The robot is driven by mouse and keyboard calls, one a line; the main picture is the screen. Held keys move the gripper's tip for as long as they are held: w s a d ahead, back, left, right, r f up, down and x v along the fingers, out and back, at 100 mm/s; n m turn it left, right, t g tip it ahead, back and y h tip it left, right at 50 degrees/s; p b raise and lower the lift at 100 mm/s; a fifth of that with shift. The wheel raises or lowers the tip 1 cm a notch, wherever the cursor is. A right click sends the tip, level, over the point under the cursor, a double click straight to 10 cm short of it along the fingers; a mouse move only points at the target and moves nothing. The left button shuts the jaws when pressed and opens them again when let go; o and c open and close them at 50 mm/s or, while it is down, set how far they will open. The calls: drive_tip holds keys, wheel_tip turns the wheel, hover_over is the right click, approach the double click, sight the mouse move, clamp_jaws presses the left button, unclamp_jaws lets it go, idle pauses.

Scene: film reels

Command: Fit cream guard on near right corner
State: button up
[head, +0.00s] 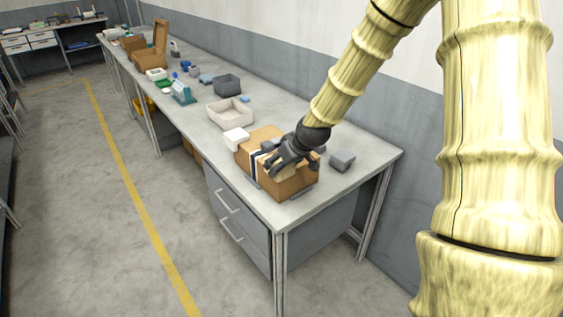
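A brown cardboard box (289,187) with a dark band stands near the right front end of the long workbench. My dark gripper (275,170) is over the box's top, its fingers pointing down and to the left. A small cream patch (271,173) shows by the fingers; I cannot tell whether it is the cream guard or part of the box. The picture is too small to show whether the fingers are closed on it. Grey pieces sit low along the box's front edges. My wrist hides part of the box's far right side.
A white block (236,138) stands just left of the box, and a grey block (343,161) right of it. A cream bin (231,117) and a dark grey bin (227,86) stand farther back. The bench's (357,182) right end is mostly clear.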

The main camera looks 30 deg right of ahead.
drive_tip(key=shift+f, duration=0.6)
drive_tip(key=o, duration=1.1)
drive_tip(key=shift+r, duration=0.15)
